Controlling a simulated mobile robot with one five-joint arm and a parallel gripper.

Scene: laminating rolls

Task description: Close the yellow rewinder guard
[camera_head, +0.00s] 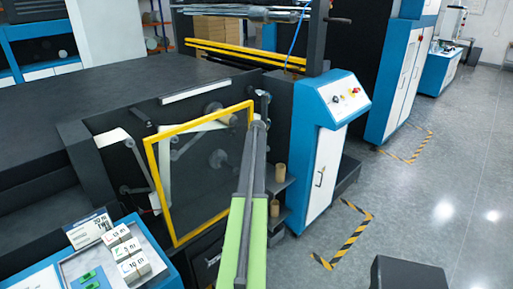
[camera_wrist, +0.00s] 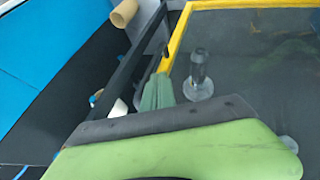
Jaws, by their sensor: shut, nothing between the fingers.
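The yellow rewinder guard (camera_head: 198,124) is a yellow frame with a dark see-through panel, upright at the side of the dark machine. Rollers show through and behind it. Whether it stands ajar or flush is hard to tell. In the wrist view its yellow edge (camera_wrist: 178,40) runs down the panel's left side and across the top. My arm reaches up from the bottom of the head view, and my gripper (camera_head: 258,124) is at the guard's upper right corner. In the wrist view my gripper (camera_wrist: 160,78) is shut and empty, close beside the yellow edge; contact cannot be told.
A blue and white control cabinet (camera_head: 329,108) stands just right of the guard. Cardboard cores (camera_head: 279,172) sit on pegs beside it. A blue table (camera_head: 150,245) with labelled white boxes is at lower left. Grey floor on the right is mostly free, apart from a dark block (camera_head: 408,274).

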